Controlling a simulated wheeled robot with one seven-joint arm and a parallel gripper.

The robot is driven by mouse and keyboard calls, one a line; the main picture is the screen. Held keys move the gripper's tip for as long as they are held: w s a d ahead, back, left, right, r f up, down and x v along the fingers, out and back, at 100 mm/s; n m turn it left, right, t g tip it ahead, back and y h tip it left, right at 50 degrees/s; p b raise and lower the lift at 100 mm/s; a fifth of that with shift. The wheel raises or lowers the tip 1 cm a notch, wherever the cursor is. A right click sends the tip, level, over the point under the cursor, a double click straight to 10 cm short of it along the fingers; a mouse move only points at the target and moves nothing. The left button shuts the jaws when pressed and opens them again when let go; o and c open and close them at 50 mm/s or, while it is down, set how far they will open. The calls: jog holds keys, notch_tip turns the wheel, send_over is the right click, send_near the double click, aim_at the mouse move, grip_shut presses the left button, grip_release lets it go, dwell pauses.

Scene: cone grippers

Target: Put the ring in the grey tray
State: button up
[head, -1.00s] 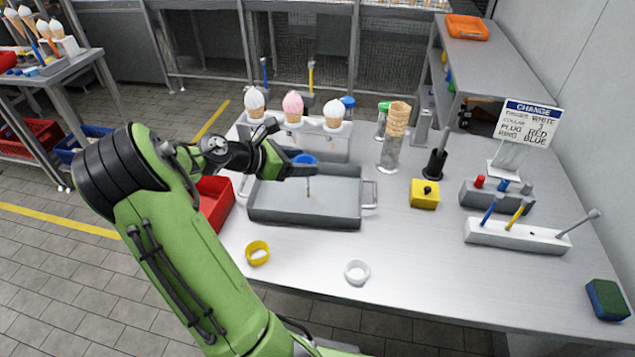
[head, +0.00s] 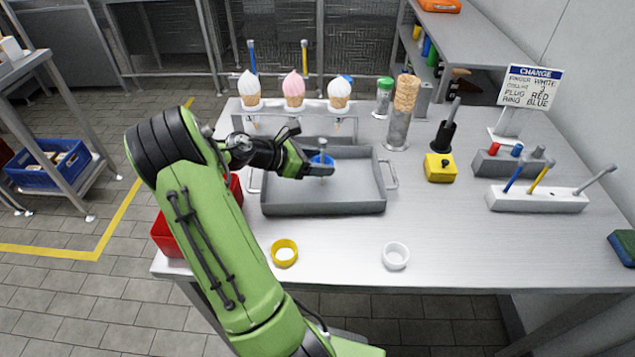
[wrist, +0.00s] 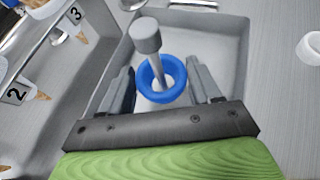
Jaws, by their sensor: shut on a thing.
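The blue ring (head: 316,160) is between the fingers of my gripper (head: 322,170). In the wrist view the blue ring (wrist: 147,74) has a finger against each side, so my gripper (wrist: 161,88) is shut on it. A grey rod with a thick round head (wrist: 145,36) shows in the ring's opening and stands up above it; I cannot tell whether its lower end is free. The grey tray (head: 325,208) lies on the table under and behind my gripper. The ring appears over the tray's interior; its height above the floor is unclear.
A yellow ring (head: 284,253) and a white ring (head: 396,256) lie in front of the tray. A rack with several ice cream cones (head: 295,92) stands behind it. A red bin (head: 165,237) is at left. A yellow block (head: 440,168) and a white tool holder (head: 535,199) are at right.

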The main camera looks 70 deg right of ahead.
aim_at(316, 186)
notch_tip(316, 186, down, 5)
jog(key=shift+f+b, duration=0.15)
jog(key=shift+b, duration=0.8)
jog(key=shift+f, duration=0.15)
jog(key=o, duration=1)
jog(key=shift+w+a+r, duration=0.1)
jog(key=shift+r, duration=0.15)
jog(key=p+v, duration=0.4)
jog(key=v, duration=0.7)
jog(key=shift+r, duration=0.1)
jog(key=shift+w+a, duration=0.2)
jog(key=shift+a, duration=0.05)
